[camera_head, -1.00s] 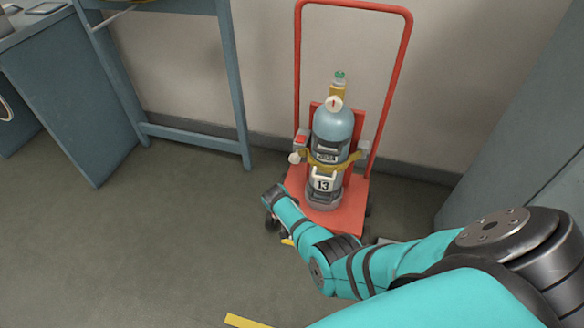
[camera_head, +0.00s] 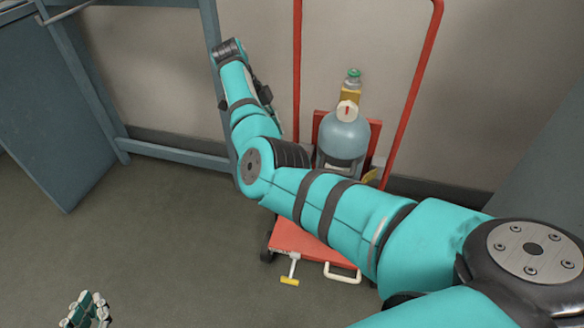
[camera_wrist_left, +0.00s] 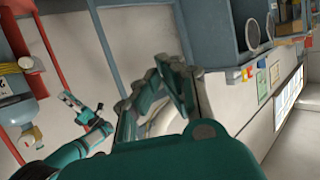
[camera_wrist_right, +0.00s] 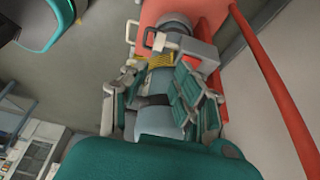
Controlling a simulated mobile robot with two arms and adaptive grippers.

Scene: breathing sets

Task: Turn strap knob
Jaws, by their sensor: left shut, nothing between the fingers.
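A pale blue-grey cylinder (camera_head: 345,138) with a white gauge and a green-tipped yellow valve stands upright on a red cart. My right arm hides its lower part, and the strap knob cannot be made out there.
The red cart (camera_head: 305,240) has tall handle rails (camera_head: 410,90) and a yellow-ended T-piece (camera_head: 290,270) low at its front. A blue-grey bench frame (camera_head: 175,152) stands to the left. The floor at lower left is clear.

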